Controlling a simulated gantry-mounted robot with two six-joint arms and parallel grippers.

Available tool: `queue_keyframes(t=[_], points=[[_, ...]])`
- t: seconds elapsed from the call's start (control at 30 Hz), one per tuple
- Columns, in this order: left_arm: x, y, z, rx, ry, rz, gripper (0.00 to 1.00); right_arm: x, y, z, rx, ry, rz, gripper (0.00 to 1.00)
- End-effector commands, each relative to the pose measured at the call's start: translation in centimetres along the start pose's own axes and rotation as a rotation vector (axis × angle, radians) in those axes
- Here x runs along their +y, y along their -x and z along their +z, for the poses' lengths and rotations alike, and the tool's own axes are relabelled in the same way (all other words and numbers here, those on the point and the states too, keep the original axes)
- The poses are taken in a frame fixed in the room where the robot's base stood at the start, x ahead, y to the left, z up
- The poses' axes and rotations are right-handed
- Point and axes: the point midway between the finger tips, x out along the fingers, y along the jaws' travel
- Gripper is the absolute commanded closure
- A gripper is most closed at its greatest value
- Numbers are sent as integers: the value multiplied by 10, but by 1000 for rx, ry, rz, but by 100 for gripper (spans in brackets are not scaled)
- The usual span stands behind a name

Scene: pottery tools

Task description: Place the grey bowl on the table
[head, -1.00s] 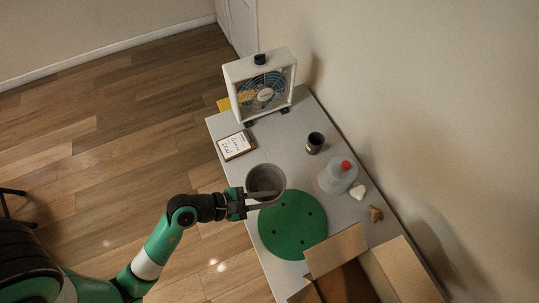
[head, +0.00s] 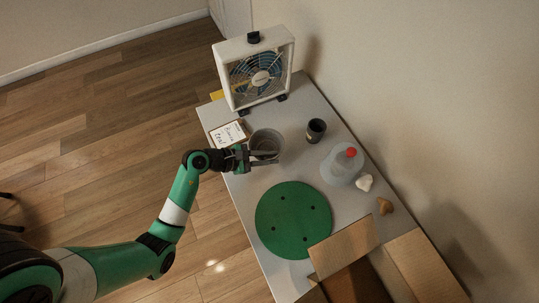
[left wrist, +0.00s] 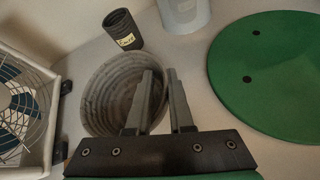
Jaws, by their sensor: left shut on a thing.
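In the left wrist view the bowl (left wrist: 108,88) shows ridged walls and an empty inside. There one finger of the gripper (left wrist: 160,73) is inside the bowl and the other is outside its wall. I cannot tell whether the bowl's base touches the table. My right gripper is not in view.
A white fan (head: 258,75) and a clipboard (head: 228,134) stand close behind and left of the bowl. The dark cup (head: 316,130) is to its right. A green disc (head: 293,220), a red-capped bottle (head: 342,167) and a cardboard box (head: 345,250) lie nearer. Bare table separates bowl and disc.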

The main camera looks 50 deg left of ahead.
Motion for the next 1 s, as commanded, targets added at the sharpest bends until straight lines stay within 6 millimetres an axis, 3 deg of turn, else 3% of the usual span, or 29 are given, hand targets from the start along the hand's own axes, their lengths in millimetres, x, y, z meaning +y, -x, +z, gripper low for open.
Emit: queue_keyframes(t=[0.13,0.33,0.67,0.7,0.87,1.0], points=[[2,-3,-3,-1,-1,1,100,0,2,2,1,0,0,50],[-4,-19,-32,1,1,1,100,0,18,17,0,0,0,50],[-4,-20,-33,1,0,1,100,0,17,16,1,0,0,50],[-5,-20,-34,2,1,0,79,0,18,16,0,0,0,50],[-5,-20,-33,2,1,0,50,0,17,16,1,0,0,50],[-5,-20,-33,2,1,0,49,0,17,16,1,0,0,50]])
